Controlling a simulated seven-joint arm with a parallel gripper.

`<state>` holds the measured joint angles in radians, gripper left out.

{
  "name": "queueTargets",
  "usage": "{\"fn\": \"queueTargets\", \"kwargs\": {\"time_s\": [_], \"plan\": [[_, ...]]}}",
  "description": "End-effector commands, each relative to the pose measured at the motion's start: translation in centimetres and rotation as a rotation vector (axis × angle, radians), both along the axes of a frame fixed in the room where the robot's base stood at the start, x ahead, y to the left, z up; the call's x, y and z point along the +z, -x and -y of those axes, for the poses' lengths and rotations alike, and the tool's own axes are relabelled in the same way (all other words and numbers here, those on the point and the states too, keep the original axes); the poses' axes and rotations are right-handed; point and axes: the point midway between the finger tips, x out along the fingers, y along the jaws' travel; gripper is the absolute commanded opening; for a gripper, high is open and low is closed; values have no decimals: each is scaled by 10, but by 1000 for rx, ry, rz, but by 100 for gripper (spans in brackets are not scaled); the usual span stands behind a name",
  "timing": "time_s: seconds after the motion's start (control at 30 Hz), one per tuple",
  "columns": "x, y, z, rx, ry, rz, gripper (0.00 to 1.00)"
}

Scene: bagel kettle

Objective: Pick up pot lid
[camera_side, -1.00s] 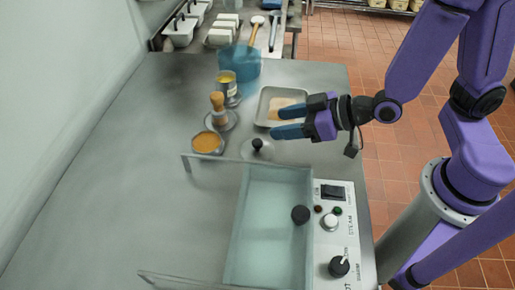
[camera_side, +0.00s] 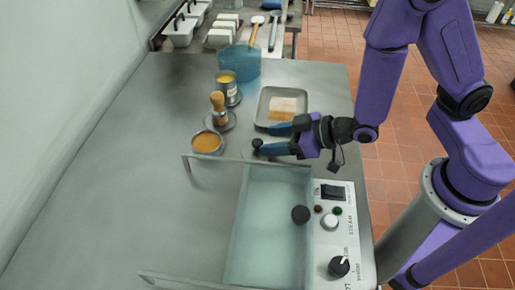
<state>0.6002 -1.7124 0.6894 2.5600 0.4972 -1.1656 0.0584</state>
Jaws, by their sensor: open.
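The pot lid (camera_side: 256,143) has a small round black knob and lies on the steel counter just behind the basin; its pale disc blends with the counter and is partly hidden by my lower finger. My gripper (camera_side: 264,140) is open, reaching in from the right with its blue fingers pointing left. The knob shows between the two fingertips in this view, close to the lower one. I cannot tell whether a finger touches it.
A grey tray (camera_side: 268,97) with a tan slab is just behind my gripper. A bowl of orange contents (camera_side: 207,143), a wooden-handled tool (camera_side: 218,103) and a tin (camera_side: 228,83) stand to the left. The basin (camera_side: 268,245) and control panel (camera_side: 335,225) are in front.

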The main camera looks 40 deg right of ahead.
Motion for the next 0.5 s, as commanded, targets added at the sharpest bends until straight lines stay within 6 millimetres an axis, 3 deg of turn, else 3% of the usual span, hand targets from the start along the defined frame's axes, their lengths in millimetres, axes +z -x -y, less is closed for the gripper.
{"fn": "queueTargets", "kwargs": {"time_s": [0.5], "plan": [[-23, -36, -23, -1, 0, 0, 55]]}}
